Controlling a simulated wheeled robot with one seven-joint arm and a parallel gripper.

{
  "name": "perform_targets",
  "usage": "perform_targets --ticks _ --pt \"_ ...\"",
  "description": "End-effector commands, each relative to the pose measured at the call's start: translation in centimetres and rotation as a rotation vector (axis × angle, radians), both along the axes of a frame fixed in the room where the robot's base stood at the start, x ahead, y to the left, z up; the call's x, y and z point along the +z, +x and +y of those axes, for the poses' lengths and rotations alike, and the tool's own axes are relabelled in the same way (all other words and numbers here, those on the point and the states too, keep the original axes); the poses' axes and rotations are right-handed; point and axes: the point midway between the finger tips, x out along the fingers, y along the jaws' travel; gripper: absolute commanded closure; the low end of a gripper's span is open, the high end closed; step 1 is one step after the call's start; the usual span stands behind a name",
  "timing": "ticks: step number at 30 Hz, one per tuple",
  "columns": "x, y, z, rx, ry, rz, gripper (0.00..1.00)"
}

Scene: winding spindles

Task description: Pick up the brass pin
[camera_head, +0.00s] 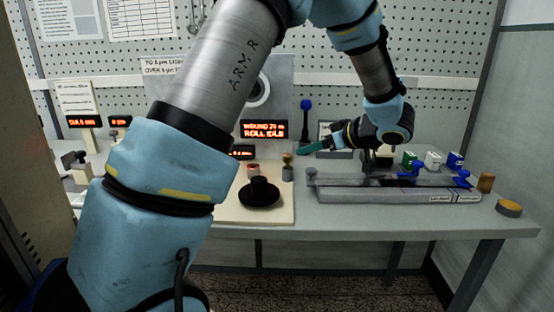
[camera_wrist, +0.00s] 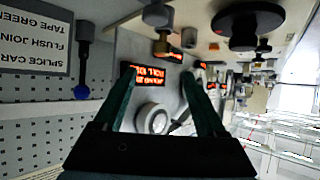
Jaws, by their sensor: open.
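The brass pin (camera_head: 288,157) stands upright in a small grey holder (camera_head: 288,174) at the right edge of the cream board, right of the black spindle base (camera_head: 259,192). In the wrist view, which is upside down, the pin (camera_wrist: 162,43) hangs below its holder (camera_wrist: 157,15) at the top centre, beyond the fingertips. My gripper (camera_head: 303,147) is above and slightly right of the pin, its teal fingers pointing left. In the wrist view the fingers (camera_wrist: 159,77) are spread apart with nothing between them. The gripper is apart from the pin.
A dark-blue-topped post (camera_head: 306,115) stands behind the gripper. The winding panel with a red display (camera_head: 264,129) is behind the pin. A long grey splicing fixture (camera_head: 400,188) with blue clamps lies to the right.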

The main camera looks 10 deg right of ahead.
Motion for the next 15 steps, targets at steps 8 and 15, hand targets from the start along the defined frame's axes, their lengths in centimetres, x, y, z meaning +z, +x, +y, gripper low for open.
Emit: perform_targets --ticks 8,15 --pt "-1.5 2.2 1.8 0.011 0.005 0.003 0.27" --pt "-2.7 4.0 3.0 0.007 0.002 0.002 0.27"
